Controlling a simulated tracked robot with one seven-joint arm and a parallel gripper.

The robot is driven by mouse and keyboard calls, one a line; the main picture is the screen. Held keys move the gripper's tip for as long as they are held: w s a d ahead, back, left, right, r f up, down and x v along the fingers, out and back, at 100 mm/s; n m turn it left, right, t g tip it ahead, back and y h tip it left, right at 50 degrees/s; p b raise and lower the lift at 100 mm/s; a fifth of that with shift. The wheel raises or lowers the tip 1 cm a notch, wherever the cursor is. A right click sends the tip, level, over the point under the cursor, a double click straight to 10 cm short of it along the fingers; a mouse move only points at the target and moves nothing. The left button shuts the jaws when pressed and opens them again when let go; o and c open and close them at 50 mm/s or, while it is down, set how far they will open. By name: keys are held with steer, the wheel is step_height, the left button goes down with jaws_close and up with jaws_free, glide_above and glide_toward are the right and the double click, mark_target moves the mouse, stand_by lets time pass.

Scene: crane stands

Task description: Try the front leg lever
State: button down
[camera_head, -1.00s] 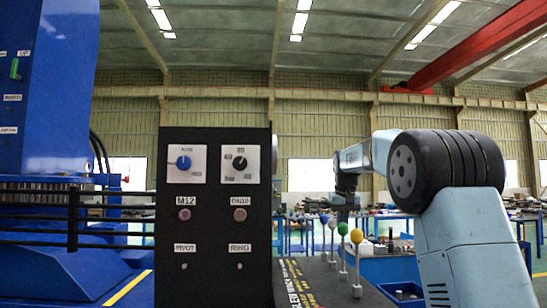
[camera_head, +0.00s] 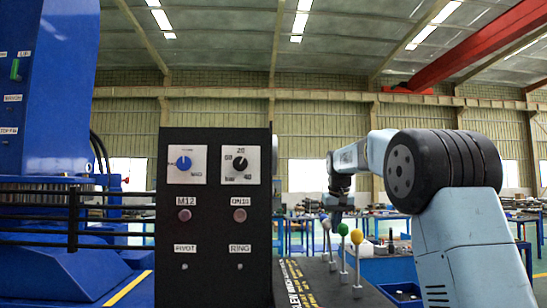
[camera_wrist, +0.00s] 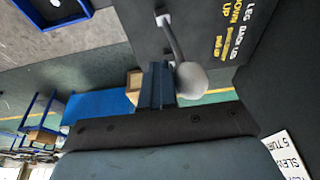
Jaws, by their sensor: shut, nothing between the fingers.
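A row of upright levers with ball knobs stands on the sloping black panel right of the control box. The head view shows a white knob (camera_head: 326,223), a green knob (camera_head: 343,229) and a yellow knob (camera_head: 357,236); no blue knob can be made out. My gripper (camera_head: 336,216) is low behind the row, close to the white knob. In the wrist view, my shut, empty gripper (camera_wrist: 156,85) is right beside a pale grey-white knob (camera_wrist: 191,80) on a bent-looking rod; whether they touch I cannot tell.
The black control box (camera_head: 215,215) with two dials and two buttons stands left of the levers. A blue machine (camera_head: 50,90) and black rails are at the left. Blue work tables (camera_head: 390,265) stand behind and right of the levers.

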mark_target(327, 220)
steer(key=shift+a, duration=1.65)
stand_by(0.6)
steer(key=d, duration=0.7)
step_height(327, 220, up, 10)
stand_by(0.7)
stand_by(0.4)
